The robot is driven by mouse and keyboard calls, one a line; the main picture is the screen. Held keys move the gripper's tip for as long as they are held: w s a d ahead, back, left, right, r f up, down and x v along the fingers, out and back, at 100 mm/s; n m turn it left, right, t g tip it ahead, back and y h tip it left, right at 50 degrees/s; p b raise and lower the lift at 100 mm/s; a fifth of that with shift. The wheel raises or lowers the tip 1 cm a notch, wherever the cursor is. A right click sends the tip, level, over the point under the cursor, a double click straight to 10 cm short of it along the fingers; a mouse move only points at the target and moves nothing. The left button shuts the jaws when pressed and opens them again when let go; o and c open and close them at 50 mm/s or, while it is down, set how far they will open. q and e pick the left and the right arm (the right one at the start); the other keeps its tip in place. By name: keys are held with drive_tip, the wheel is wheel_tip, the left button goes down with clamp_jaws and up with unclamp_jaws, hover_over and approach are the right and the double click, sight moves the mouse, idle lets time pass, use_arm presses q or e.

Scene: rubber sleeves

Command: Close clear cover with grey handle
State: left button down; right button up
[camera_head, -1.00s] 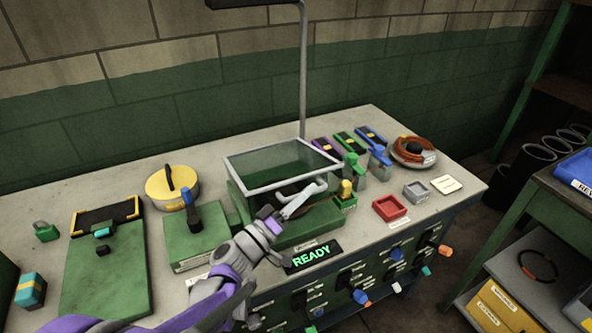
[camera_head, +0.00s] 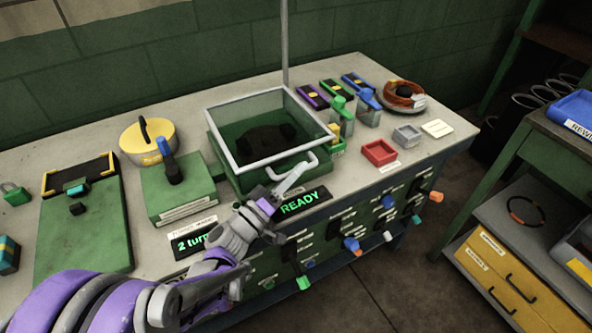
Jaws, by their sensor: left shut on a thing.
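The clear cover (camera_head: 222,140) has a grey rim and see-through sides. It sits over a green base (camera_head: 228,178) at the middle of the bench, with a dark shape visible through it. I cannot tell whether its lower edge is fully down. Its grey handle (camera_head: 308,156) is at the front, towards the right corner. My left gripper (camera_head: 291,178) reaches in from the lower left and is shut on the handle, its fingers partly hiding it. My right gripper is not in view.
A display reading READY (camera_head: 303,203) is just below the gripper. A green block with a blue-topped lever (camera_head: 172,165) stands left of the cover. A thin grey pole (camera_head: 285,45) rises behind.

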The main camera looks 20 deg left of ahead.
use_arm(q)
drive_tip(key=c, duration=0.8)
unclamp_jaws()
drive_tip(key=shift+w+f, duration=0.1)
drive_tip(key=shift+f, duration=0.05)
drive_tip(key=shift+c, duration=0.2)
drive_tip(key=v, duration=0.7)
drive_tip(key=shift+s+a+b, duration=0.15)
drive_tip(key=shift+s+b, duration=0.15)
drive_tip(key=shift+b, duration=0.05)
